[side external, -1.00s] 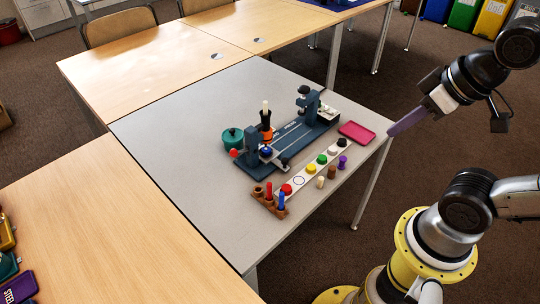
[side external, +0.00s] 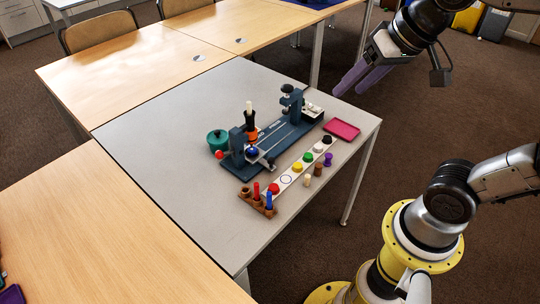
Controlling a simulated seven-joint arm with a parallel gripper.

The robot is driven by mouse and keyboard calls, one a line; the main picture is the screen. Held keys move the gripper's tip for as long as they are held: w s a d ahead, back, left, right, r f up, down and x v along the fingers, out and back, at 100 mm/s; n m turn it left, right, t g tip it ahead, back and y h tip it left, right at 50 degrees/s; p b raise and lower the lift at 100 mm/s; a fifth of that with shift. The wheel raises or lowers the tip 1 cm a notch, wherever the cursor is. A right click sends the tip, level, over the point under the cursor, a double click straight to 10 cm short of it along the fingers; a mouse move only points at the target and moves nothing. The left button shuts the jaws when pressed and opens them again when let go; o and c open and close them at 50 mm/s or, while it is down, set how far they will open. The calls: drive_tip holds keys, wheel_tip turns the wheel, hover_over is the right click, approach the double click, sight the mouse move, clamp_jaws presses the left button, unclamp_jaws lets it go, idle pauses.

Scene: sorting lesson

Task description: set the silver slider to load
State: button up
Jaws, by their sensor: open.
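A dark blue machine (side external: 285,138) stands on the grey table, with an upright at each end. A small silver part (side external: 268,162) shows at the front of its left end; it may be the silver slider, but it is too small to be sure. I cannot read a load mark or tell the slider's setting. My gripper (side external: 354,90) has purple fingers and is open and empty. It hangs in the air to the upper right of the machine, clear of it.
A white strip (side external: 269,192) with several coloured pieces lies in front of the machine. A brown rack (side external: 258,205), a green pot (side external: 218,142), a black-and-orange stand (side external: 250,124) and a pink tray (side external: 342,130) surround it. The grey table's (side external: 150,150) left side is clear.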

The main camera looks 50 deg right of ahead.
drive_tip(key=w+m+g, duration=0.1)
drive_tip(key=w+m, duration=0.1)
drive_tip(key=w, duration=0.7)
drive_tip(key=m+g, duration=0.3)
drive_tip(key=g, duration=0.1)
hover_over(271, 159)
wheel_tip(271, 159, down, 14)
drive_tip(key=shift+g, duration=0.5)
wheel_tip(271, 159, down, 20)
drive_tip(key=shift+f, duration=0.1)
clamp_jaws()
drive_tip(key=shift+d, duration=0.1)
